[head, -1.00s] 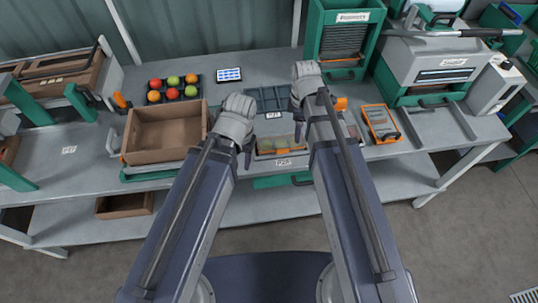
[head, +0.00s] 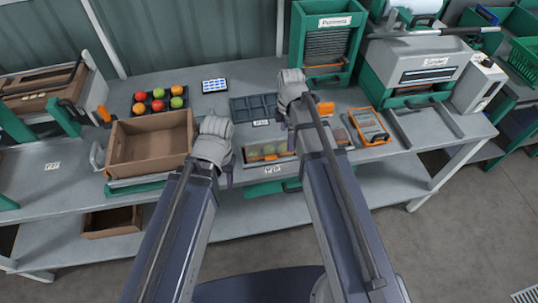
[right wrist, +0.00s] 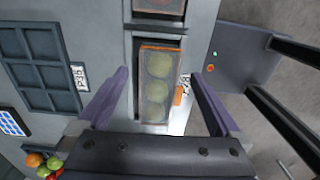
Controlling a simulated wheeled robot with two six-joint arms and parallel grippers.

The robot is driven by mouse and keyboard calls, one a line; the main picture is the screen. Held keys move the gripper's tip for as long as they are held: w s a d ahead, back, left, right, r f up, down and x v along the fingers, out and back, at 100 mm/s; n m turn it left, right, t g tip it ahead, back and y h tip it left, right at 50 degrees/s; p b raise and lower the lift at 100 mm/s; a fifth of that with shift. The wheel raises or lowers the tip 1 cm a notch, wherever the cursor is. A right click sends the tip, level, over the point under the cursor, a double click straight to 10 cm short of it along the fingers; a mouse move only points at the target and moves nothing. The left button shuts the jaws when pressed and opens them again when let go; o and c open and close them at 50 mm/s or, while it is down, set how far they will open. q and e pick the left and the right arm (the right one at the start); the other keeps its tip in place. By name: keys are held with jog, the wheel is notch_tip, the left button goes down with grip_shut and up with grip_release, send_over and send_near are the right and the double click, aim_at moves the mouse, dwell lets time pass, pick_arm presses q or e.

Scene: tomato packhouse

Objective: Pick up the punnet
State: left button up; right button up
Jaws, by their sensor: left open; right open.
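The punnet (head: 268,151) is a clear box with pale green tomatoes in it, lying in a grey bay near the bench's front edge. In the right wrist view the punnet (right wrist: 158,90) lies lengthwise between my right fingers, apart from both; I cannot tell the height gap. My right gripper (right wrist: 160,78) is open and empty.
A brown crate (head: 112,150) stands left of my left gripper. A dark compartment tray (head: 254,108) lies behind the punnet. A second container (head: 341,136) is partly hidden by my right arm. An orange-framed device (head: 369,126) and a grey machine (head: 420,62) stand right.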

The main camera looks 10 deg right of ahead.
aim_at(286, 143)
jog(key=shift+f+b, duration=2.65)
jog(key=shift+r, duration=0.1)
jog(key=c, duration=1.3)
jog(key=shift+o, duration=0.2)
jog(key=shift+r, duration=0.1)
notch_tip(286, 143, up, 10)
jog(key=p, duration=1)
